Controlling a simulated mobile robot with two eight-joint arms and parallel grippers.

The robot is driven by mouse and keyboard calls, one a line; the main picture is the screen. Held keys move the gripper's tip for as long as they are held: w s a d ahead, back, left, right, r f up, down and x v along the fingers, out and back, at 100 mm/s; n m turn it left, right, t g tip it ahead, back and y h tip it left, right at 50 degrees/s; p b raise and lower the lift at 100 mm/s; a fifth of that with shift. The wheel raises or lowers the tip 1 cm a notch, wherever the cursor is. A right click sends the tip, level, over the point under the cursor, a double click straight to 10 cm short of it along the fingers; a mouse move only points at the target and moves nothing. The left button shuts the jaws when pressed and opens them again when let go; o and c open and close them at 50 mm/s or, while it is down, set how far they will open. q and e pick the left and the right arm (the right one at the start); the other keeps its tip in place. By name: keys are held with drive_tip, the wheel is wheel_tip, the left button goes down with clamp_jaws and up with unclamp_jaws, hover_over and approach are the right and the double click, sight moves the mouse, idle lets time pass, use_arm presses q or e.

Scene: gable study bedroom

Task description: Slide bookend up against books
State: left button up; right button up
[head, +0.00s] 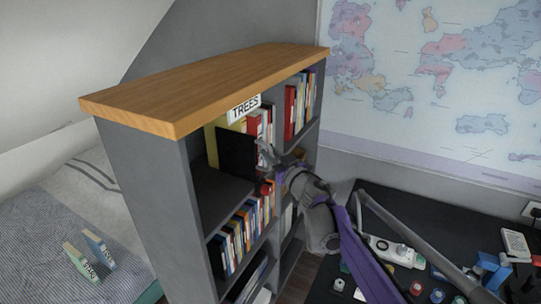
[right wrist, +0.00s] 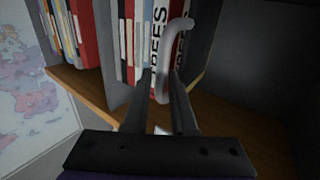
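A black bookend (head: 237,155) stands upright in the upper left compartment of the bookcase. Books (head: 258,125) stand behind it, partly hidden; I cannot tell if they touch. My right gripper (head: 268,158) reaches in from the right at the bookend's right edge. In the right wrist view, its two dark fingers (right wrist: 163,82) are apart, on either side of a light grey curved bar (right wrist: 178,28). I cannot tell whether they press on the bar or whether it belongs to the bookend. The books also show in the right wrist view (right wrist: 128,45). My left gripper is not in view.
More books fill the lower shelf (head: 240,235) and the right compartment (head: 300,100). A dark desk (head: 400,210) with small items is at right, a bed (head: 75,220) at left.

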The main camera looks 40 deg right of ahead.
drive_tip(key=shift+o, duration=1.3)
drive_tip(key=shift+s, duration=0.15)
drive_tip(key=s+a+b, duration=0.1)
drive_tip(key=s+a, duration=0.1)
drive_tip(key=s, duration=0.8)
drive_tip(key=shift+s, duration=0.25)
drive_tip(key=shift+w+a, duration=0.1)
drive_tip(key=shift+a, duration=0.1)
